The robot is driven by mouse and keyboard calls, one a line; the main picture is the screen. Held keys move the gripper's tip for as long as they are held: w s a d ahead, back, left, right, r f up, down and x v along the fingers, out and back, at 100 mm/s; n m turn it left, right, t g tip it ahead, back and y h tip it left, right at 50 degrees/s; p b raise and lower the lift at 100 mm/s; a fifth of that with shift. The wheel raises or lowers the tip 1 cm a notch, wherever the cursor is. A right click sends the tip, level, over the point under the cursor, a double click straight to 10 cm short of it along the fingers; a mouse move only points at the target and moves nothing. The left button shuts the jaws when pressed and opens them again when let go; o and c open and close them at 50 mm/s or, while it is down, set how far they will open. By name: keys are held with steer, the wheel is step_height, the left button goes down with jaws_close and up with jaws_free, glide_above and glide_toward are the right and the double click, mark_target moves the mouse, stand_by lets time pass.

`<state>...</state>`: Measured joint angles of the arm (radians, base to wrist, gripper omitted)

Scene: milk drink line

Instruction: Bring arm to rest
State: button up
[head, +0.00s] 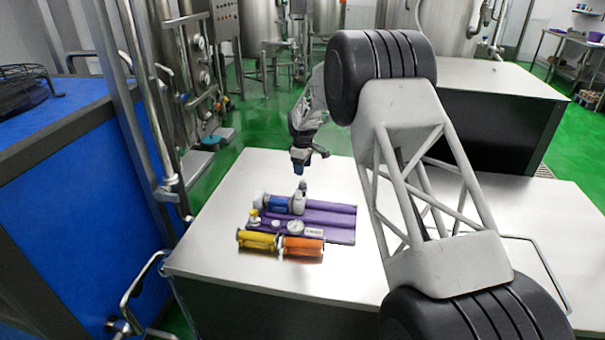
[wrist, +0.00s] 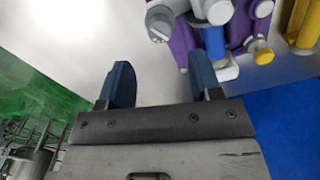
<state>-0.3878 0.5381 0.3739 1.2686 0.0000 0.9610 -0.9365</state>
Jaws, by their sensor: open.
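A purple base (head: 340,222) lies on the table and carries a blue and white valve or pump body (head: 277,203) with a grey upright knob, and a round gauge (head: 295,227).
A yellow cylinder (head: 257,240) and an orange cylinder (head: 303,246) lie along the base's near side. The white table (head: 215,245) is bare to the left. A blue cabinet (head: 75,190) with metal pipes stands left. Another table (head: 490,80) stands behind right.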

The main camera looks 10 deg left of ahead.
steer(key=shift+r, duration=0.35)
